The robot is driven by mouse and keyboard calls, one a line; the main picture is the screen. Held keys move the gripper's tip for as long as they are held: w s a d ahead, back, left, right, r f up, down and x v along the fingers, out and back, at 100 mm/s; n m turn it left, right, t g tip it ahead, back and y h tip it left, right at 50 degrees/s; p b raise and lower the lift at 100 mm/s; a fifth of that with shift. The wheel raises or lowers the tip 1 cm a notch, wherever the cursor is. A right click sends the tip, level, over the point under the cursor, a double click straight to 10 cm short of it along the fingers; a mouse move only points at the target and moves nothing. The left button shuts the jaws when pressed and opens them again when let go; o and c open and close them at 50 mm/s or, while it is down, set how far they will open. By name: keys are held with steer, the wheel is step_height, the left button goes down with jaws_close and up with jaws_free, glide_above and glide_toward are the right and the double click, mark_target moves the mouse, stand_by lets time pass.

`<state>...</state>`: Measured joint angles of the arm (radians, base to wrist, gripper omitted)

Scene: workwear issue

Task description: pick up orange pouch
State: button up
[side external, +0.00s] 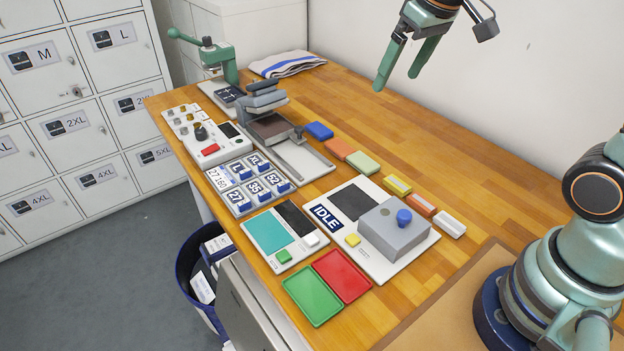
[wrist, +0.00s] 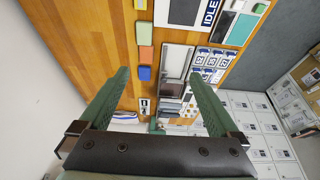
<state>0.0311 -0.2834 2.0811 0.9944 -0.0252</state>
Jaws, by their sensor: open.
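Two flat orange items lie on the wooden table in a row of small coloured pieces; I cannot tell which is the pouch. One orange item (side external: 338,148) is between a blue piece and a pale green one, and it also shows in the wrist view (wrist: 146,54). The other orange item (side external: 420,204) is between a yellow piece and a white one. My gripper (side external: 397,80) is open and empty, high above the back of the table. In the wrist view its fingers (wrist: 158,74) stand wide apart with nothing between them.
The row also holds a blue piece (side external: 318,130), a green piece (side external: 362,163), a yellow piece (side external: 397,184) and a white piece (side external: 449,223). A grey press (side external: 270,115) and a grey box with a blue knob (side external: 392,232) stand nearby.

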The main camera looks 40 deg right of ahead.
steer(key=w+d+f+g, duration=0.2)
steer(key=w+f, duration=0.2)
steer(key=w, duration=0.7)
steer(key=g, duration=0.2)
glide_above(343, 148)
step_height(343, 148, down, 12)
step_height(343, 148, down, 11)
steer(key=shift+f, duration=0.15)
steer(key=c, duration=1.4)
steer(key=shift+c, duration=0.2)
